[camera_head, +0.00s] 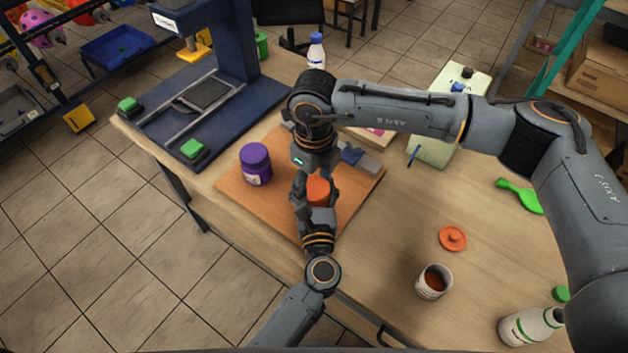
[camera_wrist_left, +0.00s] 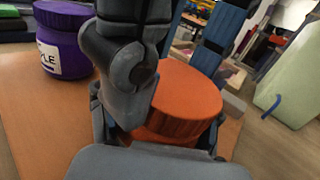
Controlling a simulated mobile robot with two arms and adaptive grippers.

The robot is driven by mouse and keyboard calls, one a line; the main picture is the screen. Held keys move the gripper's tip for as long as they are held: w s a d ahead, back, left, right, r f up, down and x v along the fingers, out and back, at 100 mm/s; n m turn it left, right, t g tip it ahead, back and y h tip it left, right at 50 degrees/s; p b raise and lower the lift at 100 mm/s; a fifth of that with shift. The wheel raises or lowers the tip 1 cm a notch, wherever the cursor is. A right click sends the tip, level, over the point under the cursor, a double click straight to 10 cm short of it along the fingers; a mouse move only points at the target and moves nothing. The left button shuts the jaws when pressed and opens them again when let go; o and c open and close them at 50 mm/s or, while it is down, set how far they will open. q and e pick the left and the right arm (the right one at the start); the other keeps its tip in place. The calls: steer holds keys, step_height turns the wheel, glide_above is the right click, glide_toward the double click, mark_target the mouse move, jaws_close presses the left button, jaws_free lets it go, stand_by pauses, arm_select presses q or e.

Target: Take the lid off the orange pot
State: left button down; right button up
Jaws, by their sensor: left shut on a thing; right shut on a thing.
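The orange pot stands on the brown board (camera_head: 235,190) at the middle of the table. Its wide orange lid (camera_head: 318,188) shows between my two grippers, and fills the middle of the left wrist view (camera_wrist_left: 192,92). My left gripper (camera_head: 317,203) is shut around the pot's body (camera_wrist_left: 165,138) from the near side. My right gripper (camera_head: 313,173) comes down from above and is shut on the lid, one grey finger (camera_wrist_left: 125,75) against its left side. The lid appears to sit on the pot; the fingers hide much of the seam.
A purple jar (camera_head: 256,163) stands left on the board. A dark blue press (camera_head: 200,98) fills the table's back left. A small orange lid (camera_head: 452,239), a cup with orange-red contents (camera_head: 434,282) and a white bottle (camera_head: 527,327) are at the right.

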steer(key=shift+n, duration=0.3)
steer(key=o, duration=1.3)
